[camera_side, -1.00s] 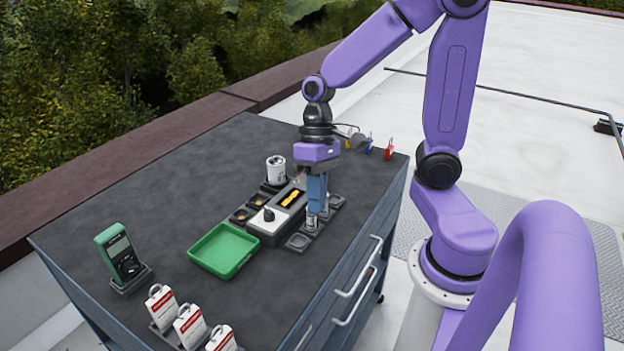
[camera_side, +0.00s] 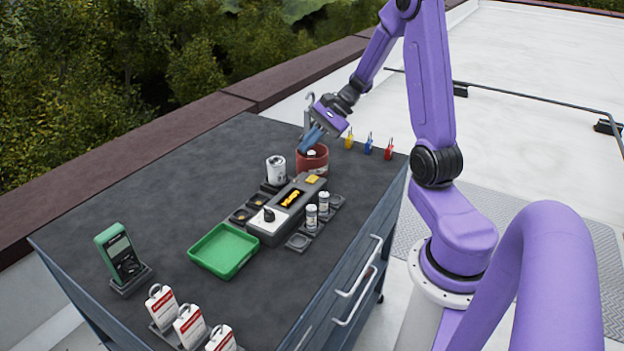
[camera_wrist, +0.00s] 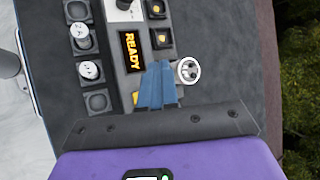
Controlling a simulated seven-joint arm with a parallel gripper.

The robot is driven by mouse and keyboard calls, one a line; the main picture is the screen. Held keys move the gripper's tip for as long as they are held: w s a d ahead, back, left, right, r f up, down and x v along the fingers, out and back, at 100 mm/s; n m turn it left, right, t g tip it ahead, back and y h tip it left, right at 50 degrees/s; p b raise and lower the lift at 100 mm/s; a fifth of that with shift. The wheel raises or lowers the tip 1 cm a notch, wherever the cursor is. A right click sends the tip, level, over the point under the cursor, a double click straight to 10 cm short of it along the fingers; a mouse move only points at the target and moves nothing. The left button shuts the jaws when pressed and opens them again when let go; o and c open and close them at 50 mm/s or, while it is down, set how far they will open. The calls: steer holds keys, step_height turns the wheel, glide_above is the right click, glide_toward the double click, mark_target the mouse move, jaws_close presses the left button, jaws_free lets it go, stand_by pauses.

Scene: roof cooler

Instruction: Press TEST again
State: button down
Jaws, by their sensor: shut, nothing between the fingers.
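The grey tester box (camera_side: 275,222) stands on the dark bench top, with a white-based knob, a display and a yellow button (camera_side: 312,180) at its far end; no TEST label is legible. In the wrist view the display (camera_wrist: 131,50) reads READY, and the yellow button (camera_wrist: 138,97) is partly hidden by my fingers. My gripper (camera_side: 302,150) is shut and empty, tilted, above the bench beyond the box's far end, apart from the button. Two white-capped cylinders (camera_side: 311,217) (camera_side: 324,202) stand in sockets beside the box.
A red pot (camera_side: 312,160) stands close to my fingers. A white can (camera_side: 276,169) stands left of the box's far end. A green tray (camera_side: 224,250), a green meter (camera_side: 118,252) and several white tags (camera_side: 190,325) are nearer. Coloured padlocks (camera_side: 368,146) sit at the far right.

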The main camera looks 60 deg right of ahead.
steer(key=m+t, duration=0.1)
steer(key=m, duration=0.1)
glide_above(316, 179)
steer(key=shift+w+d+f+h, duration=0.1)
steer(key=shift+f+h, duration=0.1)
steer(key=shift+h, duration=0.2)
steer(key=shift+f, duration=4.45)
steer(key=shift+f, duration=0.2)
steer(key=shift+f, duration=0.2)
steer(key=shift+f, duration=0.35)
steer(key=shift+r, duration=0.8)
